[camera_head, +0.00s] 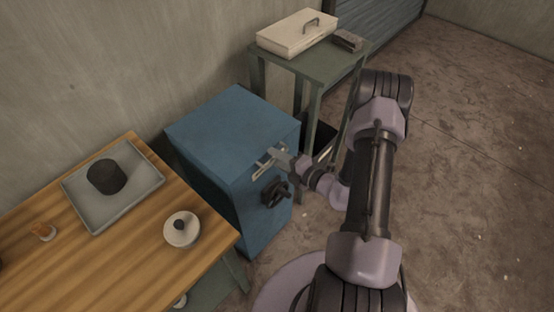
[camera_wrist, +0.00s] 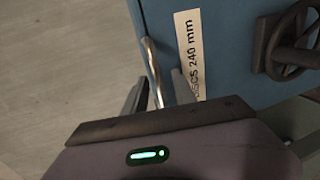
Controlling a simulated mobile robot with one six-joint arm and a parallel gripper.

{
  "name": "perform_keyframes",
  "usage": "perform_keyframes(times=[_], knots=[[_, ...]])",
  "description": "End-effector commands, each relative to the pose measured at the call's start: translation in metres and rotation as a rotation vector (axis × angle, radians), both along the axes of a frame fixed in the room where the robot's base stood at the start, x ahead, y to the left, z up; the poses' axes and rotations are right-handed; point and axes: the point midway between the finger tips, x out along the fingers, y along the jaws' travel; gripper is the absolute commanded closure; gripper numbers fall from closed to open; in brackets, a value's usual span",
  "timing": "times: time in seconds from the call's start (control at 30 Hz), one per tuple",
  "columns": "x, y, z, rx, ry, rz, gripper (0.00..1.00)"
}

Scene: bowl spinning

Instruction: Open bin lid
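A blue cabinet-like box (camera_head: 215,130) stands on the floor beside the wooden table. A metal bar handle (camera_wrist: 151,62) is on its front, next to a white label (camera_wrist: 187,50) that reads in part "240 mm". My gripper (camera_head: 275,155) is at the front face of the blue box, near its top edge. In the wrist view my gripper (camera_wrist: 160,88) has a finger on each side of the handle, with a gap on the right side. A white box (camera_head: 290,38) with a closed lid and a handle on top sits on the green stand.
A black handwheel (camera_head: 274,193) sticks out from the blue box's front, close to my gripper. Open floor (camera_head: 470,150) lies right.

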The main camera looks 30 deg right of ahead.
Motion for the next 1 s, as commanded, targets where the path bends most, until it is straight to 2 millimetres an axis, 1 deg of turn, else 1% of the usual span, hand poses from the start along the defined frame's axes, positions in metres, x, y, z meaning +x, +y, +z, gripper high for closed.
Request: perform_keyframes(times=[0.17,0.23,0.33,0.37,1.0], knots=[[0.0001,-0.0001,0.0004,0.000,0.000,0.000,0.67],[0.0000,-0.0001,0.0003,-0.001,0.000,0.000,0.77],[-0.0001,-0.0002,0.0003,-0.001,0.000,0.000,0.97],[-0.0001,-0.0001,0.0003,-0.001,0.000,0.000,1.00],[-0.0003,-0.0002,0.0003,-0.001,0.000,0.000,1.00]])
